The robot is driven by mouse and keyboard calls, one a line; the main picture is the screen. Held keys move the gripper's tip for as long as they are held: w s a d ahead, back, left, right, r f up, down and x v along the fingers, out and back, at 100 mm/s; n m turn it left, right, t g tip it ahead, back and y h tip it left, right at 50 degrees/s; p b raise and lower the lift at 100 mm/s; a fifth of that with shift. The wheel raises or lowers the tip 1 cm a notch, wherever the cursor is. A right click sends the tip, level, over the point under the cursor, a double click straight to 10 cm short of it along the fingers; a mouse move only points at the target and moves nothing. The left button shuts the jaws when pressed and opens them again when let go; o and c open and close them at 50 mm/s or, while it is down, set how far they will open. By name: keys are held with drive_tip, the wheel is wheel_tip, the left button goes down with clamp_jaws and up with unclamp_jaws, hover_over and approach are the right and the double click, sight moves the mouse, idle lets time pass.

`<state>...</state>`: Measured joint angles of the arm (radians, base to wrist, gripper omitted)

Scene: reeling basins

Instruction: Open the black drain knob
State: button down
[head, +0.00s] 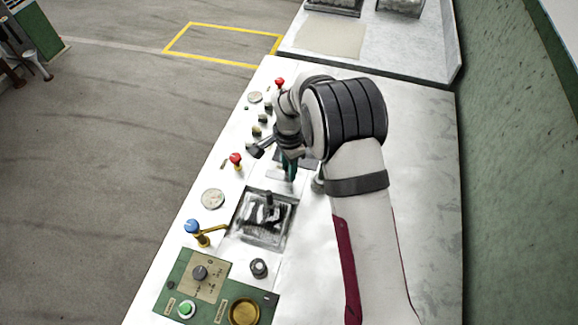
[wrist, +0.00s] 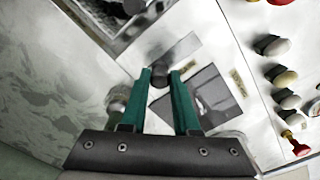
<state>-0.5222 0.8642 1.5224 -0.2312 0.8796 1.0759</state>
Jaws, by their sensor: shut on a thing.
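The black drain knob (wrist: 160,76) is a small dark knob between my fingertips in the wrist view, on the pale metal worktop. My gripper (wrist: 160,74) has two teal fingers, one on each side of the knob, and is shut on it. In the head view my gripper (head: 290,176) points down just behind the near basin, and my wrist and fingers hide the knob there. Whether the knob is turned cannot be told.
The basin (head: 264,217) with dark contents lies just in front of my gripper. A red-topped valve (head: 236,159) and a blue-topped valve (head: 192,227) stand along the left edge. A green control panel (head: 216,288) is nearest. The worktop's right side is bare.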

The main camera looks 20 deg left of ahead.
drive_tip(key=shift+a, duration=1.45)
drive_tip(key=c, duration=0.7)
unclamp_jaws()
wheel_tip(320, 180, up, 16)
drive_tip(key=shift+f, duration=0.1)
